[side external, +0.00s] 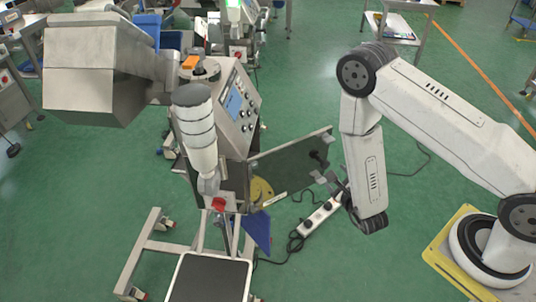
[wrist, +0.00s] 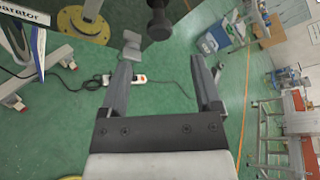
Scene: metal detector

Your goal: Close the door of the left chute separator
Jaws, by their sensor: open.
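The separator door is a dark flat panel (side external: 288,160) standing open in the side view, swung out to the right from the metal separator body (side external: 240,105). A black knob (side external: 319,156) sits near its free right end. In the wrist view the black knob (wrist: 159,22) is at the top middle, just beyond the fingertips. My gripper (side external: 327,180) is beside the free end of the door, below the knob in the picture. In the wrist view my gripper (wrist: 164,62) has its fingers wide apart with nothing between them. Contact with the door cannot be told.
A white power strip (side external: 319,217) with black cable lies on the green floor below the gripper. A white wheeled frame (side external: 140,255) stands at lower left, with a blue panel (side external: 259,231) beside it. A wheeled bench (side external: 400,25) stands at the back.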

